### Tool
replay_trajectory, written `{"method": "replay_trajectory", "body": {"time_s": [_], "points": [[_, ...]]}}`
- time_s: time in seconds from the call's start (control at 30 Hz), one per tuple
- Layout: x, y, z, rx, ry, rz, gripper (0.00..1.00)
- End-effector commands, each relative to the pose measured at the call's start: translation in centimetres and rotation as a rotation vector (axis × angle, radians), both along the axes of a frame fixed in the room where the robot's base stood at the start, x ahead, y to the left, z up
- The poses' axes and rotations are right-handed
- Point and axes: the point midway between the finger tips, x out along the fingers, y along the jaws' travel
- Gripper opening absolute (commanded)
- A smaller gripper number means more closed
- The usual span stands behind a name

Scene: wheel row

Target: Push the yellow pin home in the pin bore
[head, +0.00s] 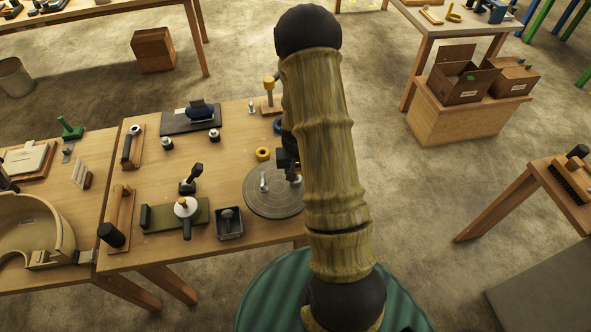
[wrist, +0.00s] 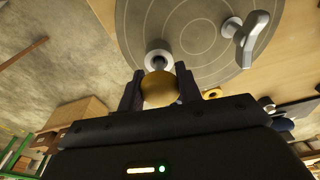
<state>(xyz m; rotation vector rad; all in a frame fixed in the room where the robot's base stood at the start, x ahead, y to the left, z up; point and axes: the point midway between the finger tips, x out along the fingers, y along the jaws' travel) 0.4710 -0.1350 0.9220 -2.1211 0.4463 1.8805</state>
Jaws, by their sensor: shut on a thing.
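In the wrist view the round yellow head of the yellow pin (wrist: 158,89) sits between the two dark fingers of my gripper (wrist: 158,92), which is shut on it. A round metal collar (wrist: 158,58), seemingly the pin bore, stands on the grey disc just beyond the yellow head. The pin's shank is hidden, so I cannot tell whether it is in the bore or how deep. In the head view my gripper (head: 290,163) is over the right edge of the grey disc (head: 262,204). My arm hides much of it, and the yellow pin is not visible there.
A metal lever (head: 263,182) stands on the disc and also shows in the wrist view (wrist: 250,38). A yellow ring (head: 262,154) lies behind the disc. A wooden block with a yellow-topped post (head: 269,84) is at the back. A small dark tray (head: 229,223) stands left of the disc.

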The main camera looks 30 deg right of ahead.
Motion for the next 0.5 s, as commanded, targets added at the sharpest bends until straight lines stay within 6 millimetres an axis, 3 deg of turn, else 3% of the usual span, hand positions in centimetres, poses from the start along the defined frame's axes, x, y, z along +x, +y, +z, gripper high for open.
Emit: {"method": "replay_trajectory", "body": {"time_s": [0.37, 0.4, 0.5], "points": [[0.01, -0.01, -0.85, 0.000, 0.000, 0.000, 0.00], [0.01, -0.01, -0.84, 0.000, 0.000, 0.000, 0.36], [0.00, 0.00, -0.79, 0.000, 0.000, 0.000, 0.56]]}}
